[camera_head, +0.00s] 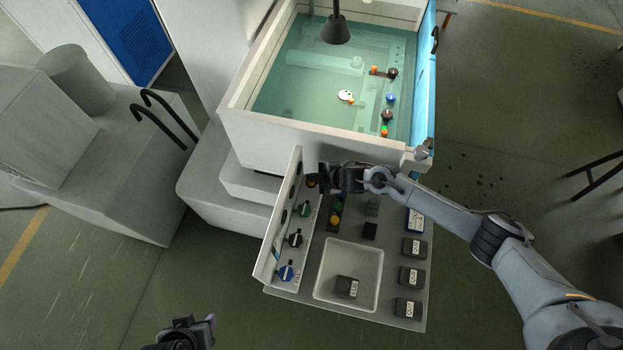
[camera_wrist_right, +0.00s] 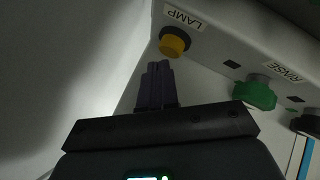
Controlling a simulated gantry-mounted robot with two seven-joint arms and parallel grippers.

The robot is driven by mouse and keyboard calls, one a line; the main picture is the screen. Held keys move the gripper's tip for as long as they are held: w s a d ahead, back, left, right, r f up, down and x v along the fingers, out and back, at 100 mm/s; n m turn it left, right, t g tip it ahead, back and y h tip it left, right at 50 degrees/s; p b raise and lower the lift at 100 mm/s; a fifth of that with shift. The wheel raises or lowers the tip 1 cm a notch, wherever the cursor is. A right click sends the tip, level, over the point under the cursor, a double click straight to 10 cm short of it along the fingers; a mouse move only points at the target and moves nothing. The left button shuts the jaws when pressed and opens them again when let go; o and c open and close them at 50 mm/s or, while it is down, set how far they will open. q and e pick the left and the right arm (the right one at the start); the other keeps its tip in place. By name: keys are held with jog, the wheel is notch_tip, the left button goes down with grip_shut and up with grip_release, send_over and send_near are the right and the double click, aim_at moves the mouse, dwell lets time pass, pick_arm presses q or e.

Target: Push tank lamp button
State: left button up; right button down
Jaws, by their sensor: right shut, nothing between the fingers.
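The lamp button is a yellow round button (camera_wrist_right: 174,42) in a dark collar below a LAMP label (camera_wrist_right: 184,17) in the right wrist view. In the head view the yellow button (camera_head: 311,183) shows at the far end of the upright panel. My right gripper (camera_head: 321,178) is shut and empty, close beside it. In the right wrist view my right gripper's fingertips (camera_wrist_right: 158,66) lie just below and left of the button, with a small gap in the picture; exact depth is unclear. My left gripper (camera_head: 188,335) is at the bottom edge, its jaw state unclear.
A green knob (camera_wrist_right: 256,93) near a RINSE label sits on the same panel. The water tank (camera_head: 330,137) stands behind the panel. A console with a recessed tray (camera_head: 372,262), dark blocks and more buttons lies in front. A lamp head (camera_head: 336,30) hangs over the tank.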

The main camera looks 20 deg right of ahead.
notch_tip(320, 180, up, 6)
jog(key=p, duration=0.5)
dwell(0.4)
dwell(0.3)
